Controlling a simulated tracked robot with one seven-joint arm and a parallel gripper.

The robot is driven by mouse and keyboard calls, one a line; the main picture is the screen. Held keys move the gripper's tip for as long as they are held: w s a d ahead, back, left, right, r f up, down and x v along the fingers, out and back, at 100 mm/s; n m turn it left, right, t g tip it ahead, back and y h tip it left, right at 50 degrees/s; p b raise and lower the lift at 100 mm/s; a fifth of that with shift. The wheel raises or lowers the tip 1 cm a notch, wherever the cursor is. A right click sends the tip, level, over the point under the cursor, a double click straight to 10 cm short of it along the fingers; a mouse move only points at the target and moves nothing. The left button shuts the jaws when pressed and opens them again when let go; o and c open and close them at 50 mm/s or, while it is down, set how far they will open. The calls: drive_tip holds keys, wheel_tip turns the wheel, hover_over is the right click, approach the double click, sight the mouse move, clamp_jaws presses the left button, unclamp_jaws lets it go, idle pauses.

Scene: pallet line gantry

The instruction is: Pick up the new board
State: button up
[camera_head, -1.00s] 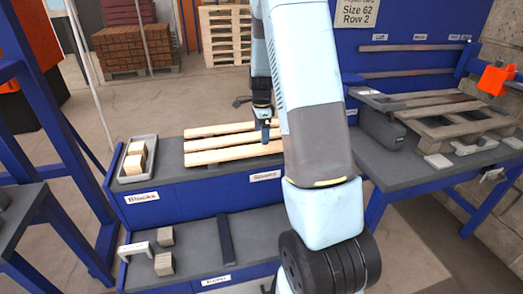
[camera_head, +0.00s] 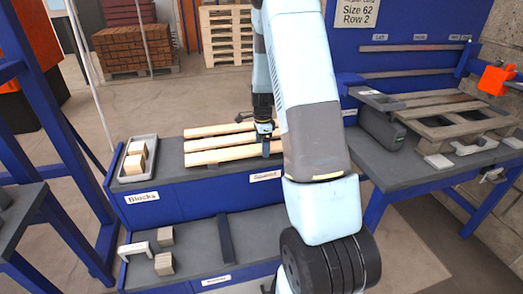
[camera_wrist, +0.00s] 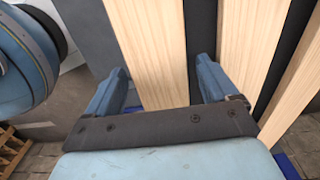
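Three pale wooden boards lie side by side on the grey upper shelf in the head view: a back board (camera_head: 215,129), a middle board (camera_head: 218,142) and a front board (camera_head: 220,157). My gripper (camera_head: 265,150) points down at their right end. In the wrist view, my gripper (camera_wrist: 160,80) is open, with one finger on each side of the front board (camera_wrist: 150,50). A gap shows between the board and the right finger; contact at the left finger is unclear. The middle board (camera_wrist: 250,50) lies just right of the right finger. My arm hides part of the shelf.
A grey tray of blocks (camera_head: 138,177) stands left of the boards. The lower shelf (camera_head: 195,246) holds small blocks, a white bracket and a dark bar. At right, a workbench (camera_head: 390,183) carries a worn pallet frame (camera_head: 455,127) and a dark grey case (camera_head: 382,128). A blue post stands at left.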

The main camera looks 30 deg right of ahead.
drive_tip(key=c, duration=1)
drive_tip(key=shift+c, duration=0.5)
drive_tip(key=shift+r, duration=0.15)
